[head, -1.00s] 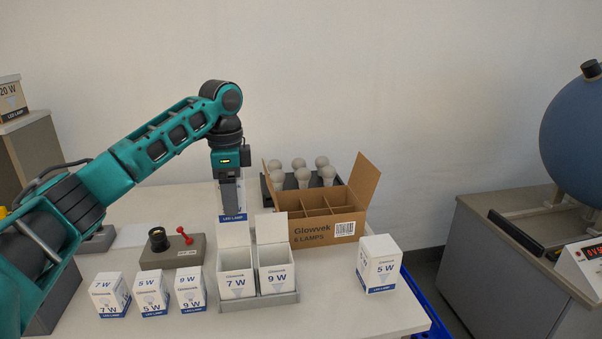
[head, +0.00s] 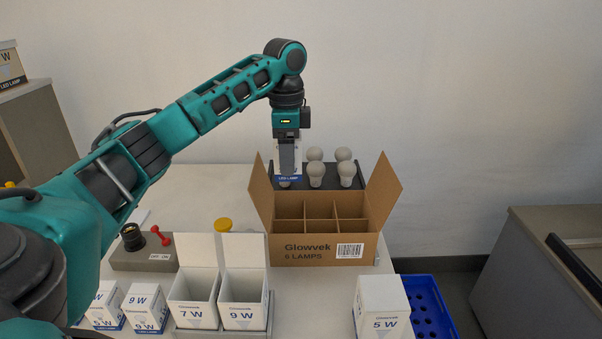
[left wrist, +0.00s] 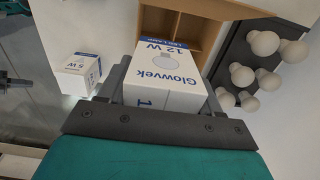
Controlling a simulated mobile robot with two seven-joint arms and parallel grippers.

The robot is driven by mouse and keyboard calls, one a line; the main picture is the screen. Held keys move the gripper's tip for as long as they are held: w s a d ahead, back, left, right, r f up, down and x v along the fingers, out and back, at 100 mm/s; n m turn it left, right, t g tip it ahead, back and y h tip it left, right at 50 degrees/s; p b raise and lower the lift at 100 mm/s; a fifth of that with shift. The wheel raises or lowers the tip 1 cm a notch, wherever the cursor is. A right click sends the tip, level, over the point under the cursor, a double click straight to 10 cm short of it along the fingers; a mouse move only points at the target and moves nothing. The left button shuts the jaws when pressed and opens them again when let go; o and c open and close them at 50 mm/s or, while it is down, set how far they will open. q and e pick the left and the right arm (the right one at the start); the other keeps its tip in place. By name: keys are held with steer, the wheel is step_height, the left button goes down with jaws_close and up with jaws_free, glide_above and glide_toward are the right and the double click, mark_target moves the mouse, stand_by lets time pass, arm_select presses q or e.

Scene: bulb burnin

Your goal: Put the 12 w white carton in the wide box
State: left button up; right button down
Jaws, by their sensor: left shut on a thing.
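The white 12 W carton (left wrist: 165,72) with blue Glowvek print is held in my left gripper (left wrist: 165,98), seen close in the left wrist view. In the head view my left gripper (head: 288,158) points down, shut on the carton (head: 289,178), which is partly hidden behind the fingers. The wide box (head: 322,248) is an open brown Glowvek 6 lamps carton with dividers and raised side flaps. The held carton is above the table near the box's back left, in front of the bulb tray. In the left wrist view the box (left wrist: 190,32) lies beyond the carton. My right gripper is not in view.
Several bulbs stand in a dark tray (head: 262,172) behind the box. Open 7 W (head: 195,290) and 9 W (head: 243,289) cartons stand in front. A 5 W carton (head: 382,305) stands front right beside a blue crate (head: 428,300). A switch fixture (head: 140,258) is at left.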

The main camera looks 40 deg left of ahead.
mark_target(287, 178)
arm_select(q)
steer(key=f, duration=0.6)
steer(key=shift+s, duration=0.4)
steer(key=shift+w+f, duration=0.15)
steer(key=shift+f, duration=2.75)
steer(key=shift+f, duration=1.45)
steer(key=o, duration=0.8)
steer(key=shift+r, duration=4.5)
